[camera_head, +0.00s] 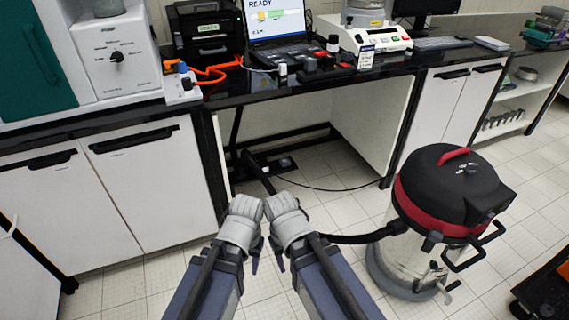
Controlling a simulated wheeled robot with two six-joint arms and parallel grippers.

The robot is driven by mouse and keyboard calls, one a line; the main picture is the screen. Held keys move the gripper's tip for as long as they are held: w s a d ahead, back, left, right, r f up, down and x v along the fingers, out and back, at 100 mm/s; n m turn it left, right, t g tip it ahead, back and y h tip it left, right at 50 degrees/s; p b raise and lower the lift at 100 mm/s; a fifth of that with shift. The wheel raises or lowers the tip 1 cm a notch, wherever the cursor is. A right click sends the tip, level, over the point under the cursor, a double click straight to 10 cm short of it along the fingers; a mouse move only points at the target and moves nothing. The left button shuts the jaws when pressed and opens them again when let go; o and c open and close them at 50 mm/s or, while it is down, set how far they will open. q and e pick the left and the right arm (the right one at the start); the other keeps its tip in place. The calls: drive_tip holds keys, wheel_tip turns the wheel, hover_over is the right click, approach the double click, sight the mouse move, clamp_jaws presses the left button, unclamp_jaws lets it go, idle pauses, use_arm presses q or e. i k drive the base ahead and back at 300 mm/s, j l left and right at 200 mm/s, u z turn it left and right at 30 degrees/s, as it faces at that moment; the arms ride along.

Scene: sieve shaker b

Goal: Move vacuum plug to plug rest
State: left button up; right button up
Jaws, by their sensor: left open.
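My left gripper (244,214) and right gripper (286,212) are side by side at the lower middle, in front of the open knee space under the bench. The left one is open, with nothing seen in it. The right one's jaws cannot be made out. A black-and-red vacuum (452,190) with a clear drum stands on the floor at right. A thin dark cord (335,189) runs along the floor under the bench to a small dark plate (283,166). I cannot tell which part is the vacuum plug or the plug rest.
A white socket strip (182,93) with a blue and a dark plug lies on the bench, an orange cable (212,72) beside it. A laptop (277,27) and a white instrument (369,38) stand on the bench. White cabinets (149,185) flank the knee space. The vacuum's hose reaches towards my right arm.

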sight(262, 161)
drive_tip(key=i+j+z, duration=0.2)
drive_tip(key=i, duration=0.2)
drive_tip(key=i+j+z, duration=0.2)
drive_tip(key=i, duration=0.25)
drive_tip(key=i+j+z, duration=0.15)
drive_tip(key=i, duration=0.25)
